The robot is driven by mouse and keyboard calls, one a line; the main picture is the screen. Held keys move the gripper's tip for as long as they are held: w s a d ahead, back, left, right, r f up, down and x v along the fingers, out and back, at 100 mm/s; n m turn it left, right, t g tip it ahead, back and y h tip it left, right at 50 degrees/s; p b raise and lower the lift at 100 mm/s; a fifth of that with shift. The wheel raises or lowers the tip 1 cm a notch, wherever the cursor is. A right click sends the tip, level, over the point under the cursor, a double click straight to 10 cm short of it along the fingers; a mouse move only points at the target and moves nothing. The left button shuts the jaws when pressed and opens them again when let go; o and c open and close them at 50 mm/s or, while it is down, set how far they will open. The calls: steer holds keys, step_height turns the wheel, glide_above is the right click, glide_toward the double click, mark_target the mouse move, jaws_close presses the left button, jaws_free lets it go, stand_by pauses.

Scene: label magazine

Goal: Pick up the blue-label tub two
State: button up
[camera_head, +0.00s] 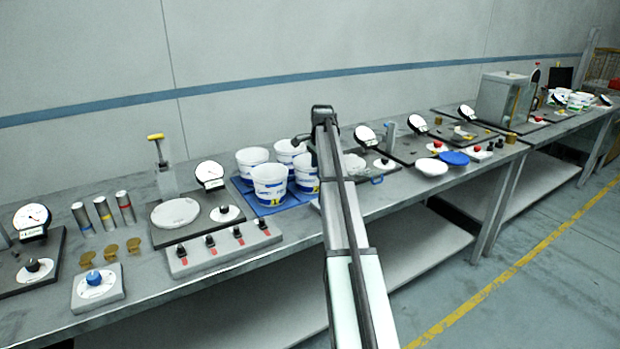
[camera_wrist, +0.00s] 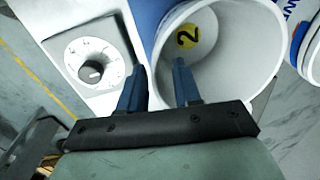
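In the wrist view a white tub (camera_wrist: 232,62) lies open toward me, with a yellow disc marked 2 (camera_wrist: 187,36) inside it. My gripper (camera_wrist: 160,88) is open, with one finger outside the tub's near wall and the other over its opening. No grip on the wall shows. In the head view several white tubs with blue labels (camera_head: 270,186) stand on a blue mat (camera_head: 240,187). The right-hand one (camera_head: 306,185) is partly hidden by my arm, and my fingers cannot be made out there. I cannot tell which head-view tub carries the 2.
A pale box with a dial (camera_wrist: 92,62) stands beside the tub in the wrist view. Another blue-marked tub (camera_wrist: 305,40) is close at right. In the head view a scale (camera_head: 176,213) and a knob panel (camera_head: 222,247) stand left of the mat.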

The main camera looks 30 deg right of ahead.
glide_above(317, 192)
steer(key=f, duration=0.4)
steer(key=shift+s+d+f, duration=0.1)
steer(key=shift+s+f, duration=0.05)
steer(key=shift+s, duration=0.1)
jaws_close()
